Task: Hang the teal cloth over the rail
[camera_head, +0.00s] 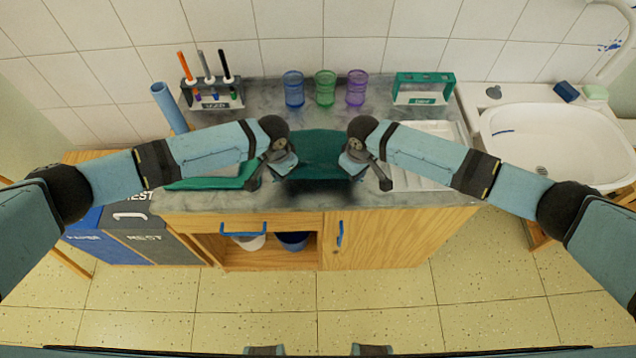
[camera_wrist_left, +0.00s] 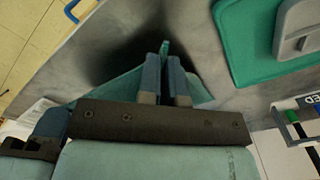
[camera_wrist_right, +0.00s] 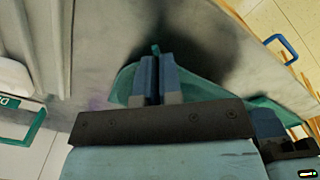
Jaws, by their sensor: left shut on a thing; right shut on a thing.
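The teal cloth (camera_head: 322,150) hangs between my two grippers, above the grey counter in the middle of the head view. My left gripper (camera_head: 287,164) is shut on its left side and my right gripper (camera_head: 352,166) on its right side. A bit of cloth pokes out past the fingertips in both wrist views, and more of the cloth shows beside the fingers in the left wrist view (camera_wrist_left: 118,90) and the right wrist view (camera_wrist_right: 205,92). A blue bar (camera_head: 243,230) on the cabinet front, below and left of the cloth, may be the rail; I cannot be sure.
A teal tray (camera_head: 205,184) lies on the counter left of the cloth. Behind stand a marker rack (camera_head: 212,100), blue (camera_head: 293,90), green (camera_head: 325,90) and purple (camera_head: 356,90) cups and a teal rack (camera_head: 423,97). A sink (camera_head: 555,135) is at right, grey (camera_head: 145,240) and blue bins at left.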

